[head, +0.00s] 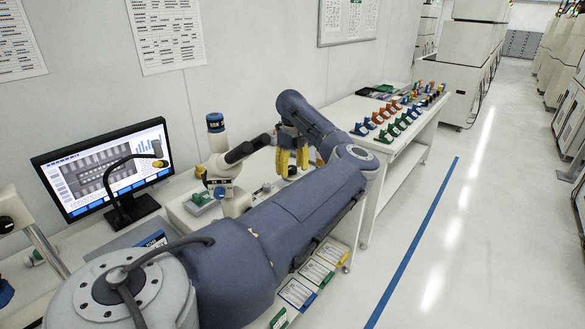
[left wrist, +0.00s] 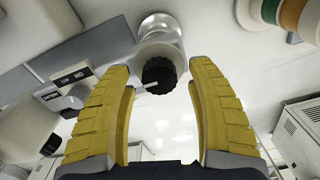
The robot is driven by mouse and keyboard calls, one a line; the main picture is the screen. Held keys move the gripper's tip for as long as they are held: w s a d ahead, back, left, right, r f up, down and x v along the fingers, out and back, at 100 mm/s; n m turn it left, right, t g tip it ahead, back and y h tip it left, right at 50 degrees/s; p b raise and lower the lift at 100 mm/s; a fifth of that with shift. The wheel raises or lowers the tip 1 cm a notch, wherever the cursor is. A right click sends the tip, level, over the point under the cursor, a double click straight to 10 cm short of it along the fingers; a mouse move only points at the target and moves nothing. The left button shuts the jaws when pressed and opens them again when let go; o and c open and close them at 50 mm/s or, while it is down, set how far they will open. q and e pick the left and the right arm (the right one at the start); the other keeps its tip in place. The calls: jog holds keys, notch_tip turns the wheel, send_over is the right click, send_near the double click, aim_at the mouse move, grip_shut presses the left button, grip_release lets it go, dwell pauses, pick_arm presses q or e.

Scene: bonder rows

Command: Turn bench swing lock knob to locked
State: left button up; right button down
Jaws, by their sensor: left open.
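The black lock knob (left wrist: 159,76) shows in the left wrist view, with a white mark on its face pointing left. It sits on a pale round mount below a rounded white post. My left gripper (left wrist: 162,95) is open, its yellow fingers on either side of the knob with gaps; I see no contact. In the head view my left gripper (head: 292,160) is over the far part of the bench, beside the white microscope (head: 224,170). The knob is hard to make out there, near or behind the fingers. My right gripper is not in view.
A monitor (head: 104,168) stands on the bench at left. A farther white table (head: 352,108) carries rows of coloured holders. In the left wrist view, a labelled box with a small knob (left wrist: 72,98) is at left and coloured rings (left wrist: 290,14) are at upper right.

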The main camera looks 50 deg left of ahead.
aim_at(292, 168)
pick_arm(q)
notch_tip(292, 168, up, 12)
jog(key=shift+f, duration=0.25)
dwell(0.6)
